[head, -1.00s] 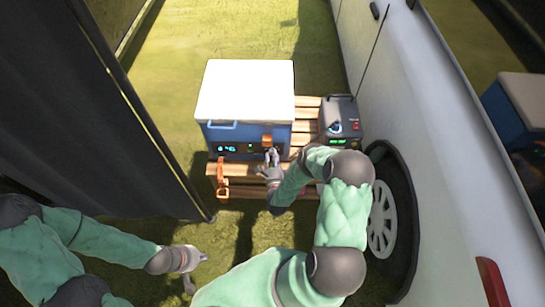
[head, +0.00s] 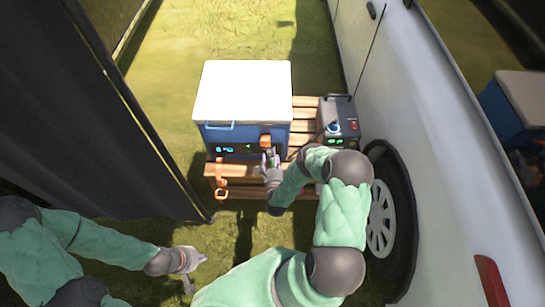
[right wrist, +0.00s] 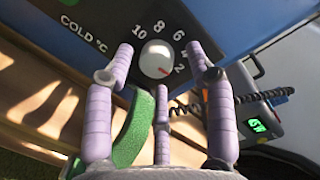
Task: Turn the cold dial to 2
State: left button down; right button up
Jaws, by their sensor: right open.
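The cold dial (right wrist: 155,60) is a round white knob on the dark panel marked COLD °C in the right wrist view. Its red mark points toward the 2. The panel is on the front of the blue cooler box with a white lid (head: 243,90). My right gripper (right wrist: 159,52) is open, its fingertips to the left and right of the dial with a third finger below it. In the head view my right gripper (head: 270,160) hides the dial. My left gripper (head: 196,270) hangs low at the left, apart from the cooler, its fingers spread and empty.
The cooler stands on a wooden pallet (head: 305,115). A grey power unit with a green display (head: 338,120) stands to its right, with a coiled cable (right wrist: 262,97). A white vehicle (head: 420,120) borders the right, a dark panel (head: 80,110) the left.

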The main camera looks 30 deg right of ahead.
jog(key=v, duration=1.1)
jog(key=shift+s, duration=0.4)
jog(key=shift+a, duration=0.1)
